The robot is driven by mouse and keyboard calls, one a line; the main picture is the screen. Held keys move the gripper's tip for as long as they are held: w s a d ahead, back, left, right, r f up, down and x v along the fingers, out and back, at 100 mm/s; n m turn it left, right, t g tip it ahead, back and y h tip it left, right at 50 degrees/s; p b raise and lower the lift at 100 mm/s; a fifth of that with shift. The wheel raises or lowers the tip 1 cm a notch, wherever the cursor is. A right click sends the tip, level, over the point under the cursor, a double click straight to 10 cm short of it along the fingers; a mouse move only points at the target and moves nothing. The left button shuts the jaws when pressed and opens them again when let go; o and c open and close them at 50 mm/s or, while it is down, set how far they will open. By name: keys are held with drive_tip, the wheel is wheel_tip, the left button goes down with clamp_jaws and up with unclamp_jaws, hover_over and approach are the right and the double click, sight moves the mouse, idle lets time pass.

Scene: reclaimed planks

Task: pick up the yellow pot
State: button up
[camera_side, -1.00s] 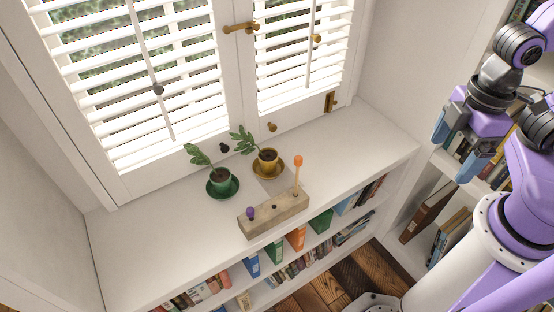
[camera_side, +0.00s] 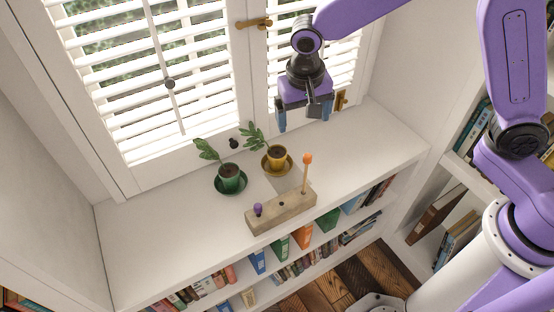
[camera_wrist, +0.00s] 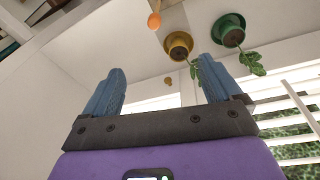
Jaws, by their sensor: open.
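The yellow pot (camera_side: 276,154) stands upright on a matching saucer on the white shelf top, with a leafy plant in it. It also shows in the wrist view (camera_wrist: 178,40), beyond my fingers. My gripper (camera_side: 304,116) is open and empty, with blue fingers pointing down. It is in the air above the shelf, above and to the right of the yellow pot in the side view. In the wrist view my gripper (camera_wrist: 158,88) has its two fingers wide apart with nothing between them.
A green pot (camera_side: 229,177) with a plant stands left of the yellow pot. A wooden block (camera_side: 281,212) in front holds a purple knob and an upright stick with an orange ball (camera_side: 307,159). Shuttered windows (camera_side: 160,70) rise behind. The shelf's right end is clear.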

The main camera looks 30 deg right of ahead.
drive_tip(key=w+a+f+m+h, duration=0.1)
drive_tip(key=w+a+f+m, duration=0.1)
drive_tip(key=w+f+m, duration=0.75)
drive_tip(key=n, duration=0.1)
hover_over(277, 153)
drive_tip(key=s+a, duration=0.1)
drive_tip(key=f, duration=1.1)
drive_tip(key=shift+a, duration=0.2)
drive_tip(key=shift+x, duration=2.65)
drive_tip(key=shift+s, duration=0.1)
drive_tip(key=c, duration=1.4)
drive_tip(key=shift+w+d+r+v, duration=0.2)
drive_tip(key=shift+d+v, duration=0.25)
drive_tip(key=shift+v, duration=1.65)
drive_tip(key=shift+w+d+r+v, duration=0.1)
drive_tip(key=shift+w+d+v, duration=0.3)
drive_tip(key=shift+v, duration=1.7)
drive_tip(key=shift+w+d+r+v, duration=0.15)
drive_tip(key=shift+d+v, duration=0.3)
drive_tip(key=shift+v, duration=1.7)
drive_tip(key=shift+c, duration=0.2)
drive_tip(key=shift+f, duration=0.1)
